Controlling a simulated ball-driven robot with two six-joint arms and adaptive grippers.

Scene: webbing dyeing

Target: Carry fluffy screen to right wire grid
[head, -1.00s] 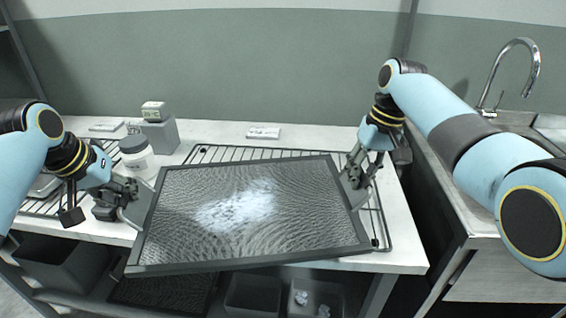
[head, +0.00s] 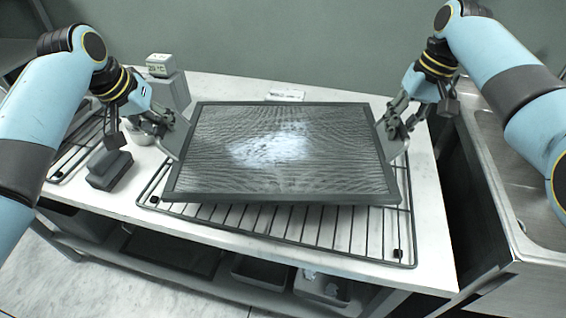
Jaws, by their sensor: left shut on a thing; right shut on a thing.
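The fluffy screen (head: 330,170) is a dark-framed rectangle with a rippled grey mesh and a white fluffy patch in its middle. My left gripper (head: 178,135) is shut on its left edge and my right gripper (head: 391,134) is shut on its right edge. The screen is held over the right wire grid (head: 285,225), whose front bars show below the screen's near edge. The screen hides most of the grid. I cannot tell whether the screen touches the bars.
The left wire grid (head: 78,148) lies partly hidden behind my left arm. A dark block (head: 109,170) sits near the table's front left. A grey box with a small display (head: 160,65) stands behind, and a white label (head: 285,95) lies at the back. A sink (head: 515,150) is at right.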

